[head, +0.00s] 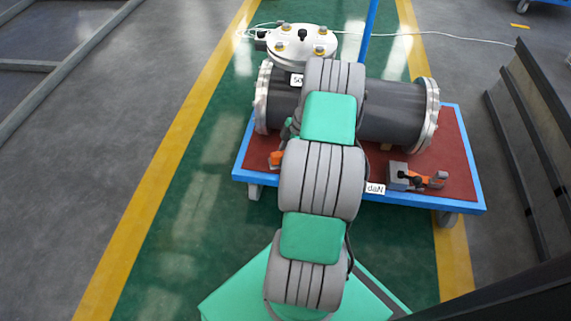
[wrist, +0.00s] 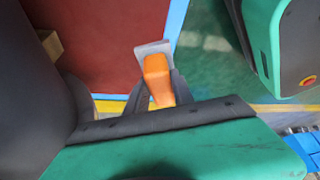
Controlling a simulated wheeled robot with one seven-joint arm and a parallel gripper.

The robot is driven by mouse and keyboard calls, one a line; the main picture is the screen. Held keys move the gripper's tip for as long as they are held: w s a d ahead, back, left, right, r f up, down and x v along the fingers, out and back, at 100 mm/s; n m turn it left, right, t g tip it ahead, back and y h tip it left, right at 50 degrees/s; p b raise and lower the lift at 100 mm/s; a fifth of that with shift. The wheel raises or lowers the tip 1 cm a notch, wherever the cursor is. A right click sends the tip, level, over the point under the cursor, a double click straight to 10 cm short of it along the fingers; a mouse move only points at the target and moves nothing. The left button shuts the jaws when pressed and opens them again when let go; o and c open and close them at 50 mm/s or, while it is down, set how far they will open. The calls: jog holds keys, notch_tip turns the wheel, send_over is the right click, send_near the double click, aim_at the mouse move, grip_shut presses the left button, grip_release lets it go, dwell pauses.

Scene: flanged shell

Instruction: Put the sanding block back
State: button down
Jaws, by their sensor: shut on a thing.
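In the wrist view my gripper (wrist: 158,92) is shut on an orange-handled piece with a flat grey end, which I take to be the sanding block (wrist: 156,68). The dark fingers close around its orange part, and the grey end points away from the camera. It appears over or on the red deck of the blue-edged cart (wrist: 118,35); I cannot tell if it touches. In the head view an orange patch, probably the same block (head: 276,158), shows just left of my arm, near the cart's front left. My arm hides the gripper there.
A dark flanged pipe shell (head: 392,112) lies across the cart, behind my arm. A round bolted cover (head: 302,44) is at its upper left. A grey and orange clamp-like tool (head: 410,177) sits on the deck's right front, next to a "daN" label (head: 375,188). Green floor is clear at left.

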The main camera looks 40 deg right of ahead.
jog(key=shift+w+d+f+b, duration=0.15)
jog(key=shift+w+d+f, duration=0.1)
jog(key=shift+d+f, duration=0.25)
jog(key=shift+w+d+f+b, duration=0.15)
jog(key=shift+w+d+f, duration=0.15)
jog(key=shift+f, duration=0.3)
jog(key=shift+d+f+b, duration=0.15)
jog(key=shift+f+b, duration=0.5)
jog(key=shift+f, duration=0.35)
jog(key=shift+d+f+b, duration=0.1)
jog(key=shift+f+b, duration=0.5)
jog(key=shift+f, duration=0.35)
jog(key=c, duration=1.1)
grip_release()
jog(key=shift+r, duration=0.1)
